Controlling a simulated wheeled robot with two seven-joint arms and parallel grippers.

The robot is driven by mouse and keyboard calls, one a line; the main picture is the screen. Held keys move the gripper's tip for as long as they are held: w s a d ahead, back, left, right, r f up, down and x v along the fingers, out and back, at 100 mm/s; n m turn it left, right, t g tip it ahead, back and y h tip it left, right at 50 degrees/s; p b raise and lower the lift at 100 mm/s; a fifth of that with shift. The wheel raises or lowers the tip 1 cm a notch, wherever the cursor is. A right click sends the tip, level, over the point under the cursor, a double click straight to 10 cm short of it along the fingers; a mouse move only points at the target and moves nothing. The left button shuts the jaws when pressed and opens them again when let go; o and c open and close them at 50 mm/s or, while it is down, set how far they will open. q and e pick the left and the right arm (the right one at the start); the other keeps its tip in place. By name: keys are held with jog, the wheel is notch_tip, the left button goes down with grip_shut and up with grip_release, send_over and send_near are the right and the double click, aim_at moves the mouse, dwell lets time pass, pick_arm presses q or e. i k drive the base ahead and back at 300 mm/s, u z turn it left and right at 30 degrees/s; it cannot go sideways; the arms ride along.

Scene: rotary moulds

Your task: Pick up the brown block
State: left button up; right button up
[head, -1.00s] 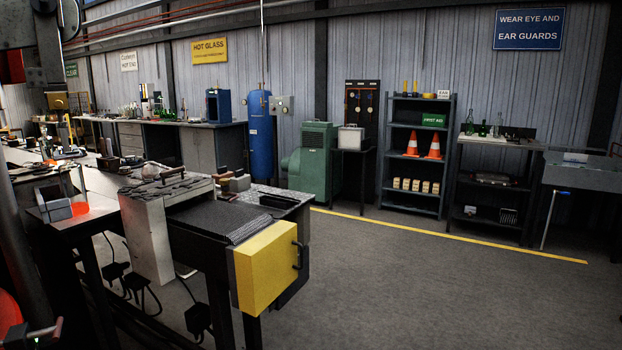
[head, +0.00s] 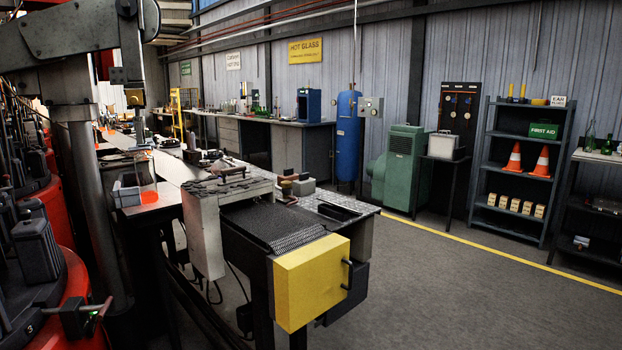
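Small brown blocks (head: 286,189) lie in a cluster on the metal-topped table behind the conveyor, beside a pale grey block (head: 303,187). They are small and partly overlap, so I cannot tell which one is the brown block of the task. Neither of my grippers is in the head view.
A dark conveyor (head: 262,226) with a yellow end box (head: 311,283) stands in front of that table. Red rotary mould machinery (head: 72,290) fills the left side. A green cabinet (head: 398,170) and a shelf rack (head: 520,170) stand along the wall. The floor (head: 450,290) at right is clear.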

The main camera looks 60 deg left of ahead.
aim_at(289, 174)
jog(key=i, duration=2.2)
jog(key=u, duration=1.5)
